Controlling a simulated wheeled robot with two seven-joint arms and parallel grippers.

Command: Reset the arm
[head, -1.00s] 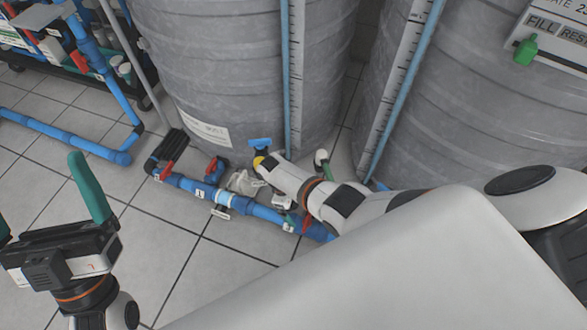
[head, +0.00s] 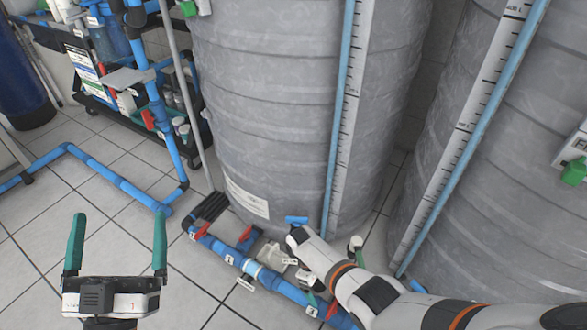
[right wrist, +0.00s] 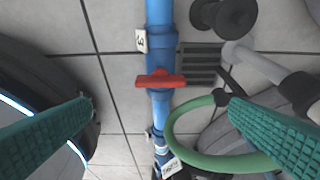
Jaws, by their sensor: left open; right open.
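My left gripper (head: 117,243) is at the lower left of the head view. Its two green fingers point up, wide apart, with nothing between them. My right arm comes in from the lower right of the head view, over the blue floor pipe (head: 278,286); its fingers cannot be made out there. In the right wrist view my right gripper (right wrist: 160,103) is open and empty. A blue pipe (right wrist: 159,45) with a red valve handle (right wrist: 160,80) shows between its green fingers, and a green hose (right wrist: 205,158) curves by the right finger.
Large grey tanks (head: 270,100) with level scales fill the middle and right. A rack of blue pipes and equipment (head: 120,80) stands at the upper left, with a blue pipe (head: 115,183) near the floor. Tiled floor (head: 215,245) is bare around the left gripper.

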